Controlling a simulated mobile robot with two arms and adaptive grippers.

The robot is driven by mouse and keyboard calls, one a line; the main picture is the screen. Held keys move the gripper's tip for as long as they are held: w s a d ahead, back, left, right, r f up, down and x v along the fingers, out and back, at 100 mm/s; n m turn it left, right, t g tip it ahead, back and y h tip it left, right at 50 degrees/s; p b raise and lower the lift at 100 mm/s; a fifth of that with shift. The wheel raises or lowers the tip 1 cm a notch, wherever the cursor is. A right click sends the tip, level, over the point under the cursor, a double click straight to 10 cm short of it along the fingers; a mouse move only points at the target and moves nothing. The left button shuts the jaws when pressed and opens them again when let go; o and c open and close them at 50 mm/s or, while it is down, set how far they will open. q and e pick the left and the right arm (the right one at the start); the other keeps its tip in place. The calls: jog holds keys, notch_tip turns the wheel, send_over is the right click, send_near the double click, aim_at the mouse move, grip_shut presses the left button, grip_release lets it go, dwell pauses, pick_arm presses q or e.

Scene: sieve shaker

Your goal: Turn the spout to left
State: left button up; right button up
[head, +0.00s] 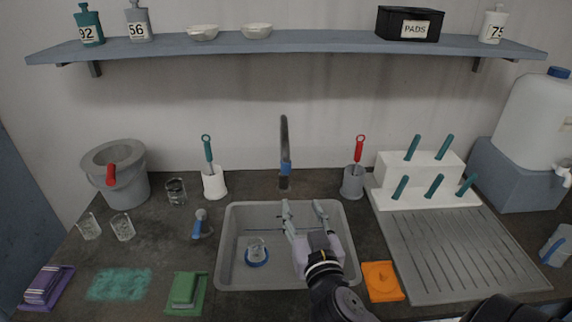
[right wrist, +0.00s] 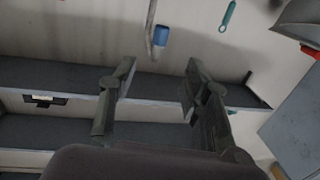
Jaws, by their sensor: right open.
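The spout (head: 284,140) is a thin grey pipe with a blue collar (head: 285,167) near its base. It stands behind the sink (head: 222,250), and in the head view its pipe looks nearly straight toward me. In the right wrist view the spout (right wrist: 151,22) and the blue collar (right wrist: 161,36) show at the top, beyond the fingers. My right gripper (head: 303,208) is open and empty over the sink, in front of the spout and apart from it. Its two fingers (right wrist: 158,85) stand wide apart in the right wrist view. My left gripper is not in view.
A glass (head: 256,246) with a blue ring lies in the sink. A white holder with a teal-handled brush (head: 207,148) stands left of the spout, a grey holder with a red-handled brush (head: 360,148) right. A shelf (head: 290,43) runs above.

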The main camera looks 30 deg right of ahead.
aim_at(287, 168)
jog(key=p+x, duration=0.1)
jog(key=x, duration=0.4)
jog(key=p+x, duration=0.2)
jog(key=x, duration=0.4)
jog(key=p+x, duration=0.1)
jog(key=x, duration=0.5)
jog(key=shift+w+r+p, duration=0.25)
jog(key=shift+r+p, duration=0.1)
jog(key=shift+p, duration=0.05)
jog(key=shift+a, duration=0.1)
grip_shut()
